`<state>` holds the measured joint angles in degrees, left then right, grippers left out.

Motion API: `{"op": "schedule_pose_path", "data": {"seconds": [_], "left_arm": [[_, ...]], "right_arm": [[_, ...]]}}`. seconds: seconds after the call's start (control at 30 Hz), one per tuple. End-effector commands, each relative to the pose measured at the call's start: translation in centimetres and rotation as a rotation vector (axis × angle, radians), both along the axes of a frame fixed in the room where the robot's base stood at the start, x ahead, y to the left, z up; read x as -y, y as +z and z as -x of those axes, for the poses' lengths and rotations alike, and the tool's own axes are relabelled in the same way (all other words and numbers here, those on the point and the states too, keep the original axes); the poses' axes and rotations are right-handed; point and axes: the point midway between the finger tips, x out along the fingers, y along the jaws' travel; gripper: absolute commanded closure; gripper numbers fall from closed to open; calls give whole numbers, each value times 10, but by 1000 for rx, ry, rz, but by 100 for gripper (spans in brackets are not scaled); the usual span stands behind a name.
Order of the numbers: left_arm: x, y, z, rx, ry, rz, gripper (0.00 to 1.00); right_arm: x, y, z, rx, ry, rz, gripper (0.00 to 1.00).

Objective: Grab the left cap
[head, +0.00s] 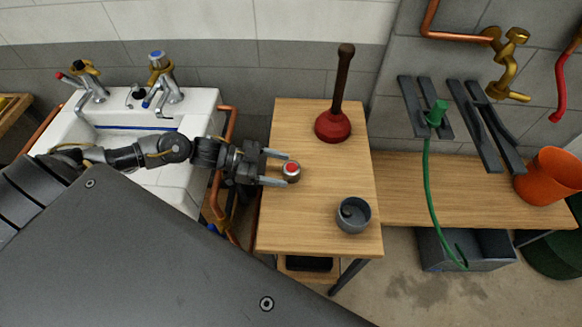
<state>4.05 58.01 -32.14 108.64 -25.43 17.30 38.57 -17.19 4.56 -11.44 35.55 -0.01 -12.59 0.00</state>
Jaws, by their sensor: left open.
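No second cap is clear to me in this view. My right gripper is not in view.
A red plunger (333,127) stands at the table's back. A grey cup (353,215) sits at the front right. A white sink with taps (190,110) is at left. An orange bucket (549,175) and green hose (430,185) are at right.

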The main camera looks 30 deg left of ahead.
Motion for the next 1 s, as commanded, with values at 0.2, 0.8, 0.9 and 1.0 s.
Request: {"op": "schedule_pose_path", "data": {"seconds": [0.2,0.8,0.9,1.0], "left_arm": [[28,-7,-15,2,0,4,31],[33,-11,-18,1,0,0,65],[33,-11,-18,1,0,0,78],[33,-11,-18,1,0,0,80]], "right_arm": [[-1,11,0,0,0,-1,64],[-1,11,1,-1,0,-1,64],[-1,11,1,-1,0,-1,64],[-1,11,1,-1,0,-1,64]]}}
